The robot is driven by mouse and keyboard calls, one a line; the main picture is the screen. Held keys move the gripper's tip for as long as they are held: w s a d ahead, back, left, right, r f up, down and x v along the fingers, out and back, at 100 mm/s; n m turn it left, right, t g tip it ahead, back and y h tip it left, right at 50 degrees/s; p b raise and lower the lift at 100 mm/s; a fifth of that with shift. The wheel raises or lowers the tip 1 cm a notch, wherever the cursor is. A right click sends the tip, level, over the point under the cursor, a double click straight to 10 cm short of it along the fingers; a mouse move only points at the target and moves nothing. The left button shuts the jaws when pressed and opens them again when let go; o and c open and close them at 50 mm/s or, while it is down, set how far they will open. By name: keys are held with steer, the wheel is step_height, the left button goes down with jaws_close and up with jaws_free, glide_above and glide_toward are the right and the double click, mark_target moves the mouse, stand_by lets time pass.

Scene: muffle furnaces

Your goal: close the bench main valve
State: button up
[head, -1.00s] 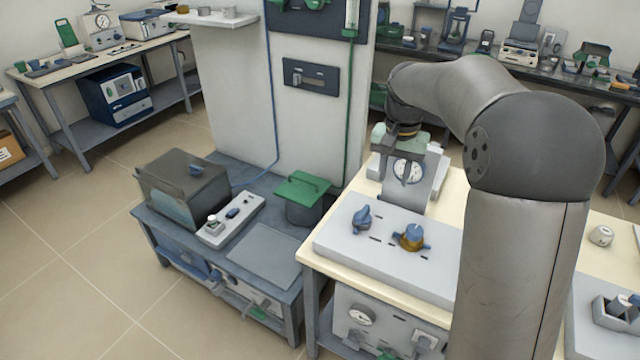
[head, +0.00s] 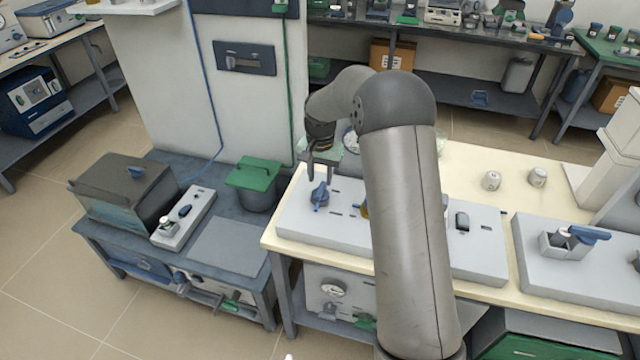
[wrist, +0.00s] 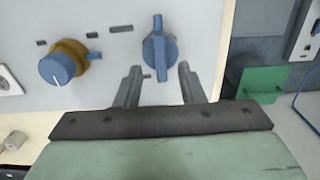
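A blue valve handle (head: 319,195) stands on the left end of the light grey bench panel (head: 290,222). In the wrist view the blue handle (wrist: 159,50) has its long bar pointing up and down the picture. My gripper (wrist: 158,72) is open, its two fingers apart on either side of the handle's lower end, with nothing held; exact height above the panel cannot be told. In the head view my gripper (head: 318,165) hangs just above the handle. A blue knob on a yellow-brown base (wrist: 62,62) sits to the left in the wrist view; my arm mostly hides it in the head view.
A green-lidded pot (head: 254,180) and a dark box (head: 125,190) stand on the lower bench at left. Right of my arm are two small white knob-like pieces (head: 492,180) and another panel with a blue lever (head: 588,235). A gauge behind my gripper is partly hidden.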

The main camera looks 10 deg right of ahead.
mark_target(320, 189)
steer(key=shift+f, duration=2.15)
jaws_close()
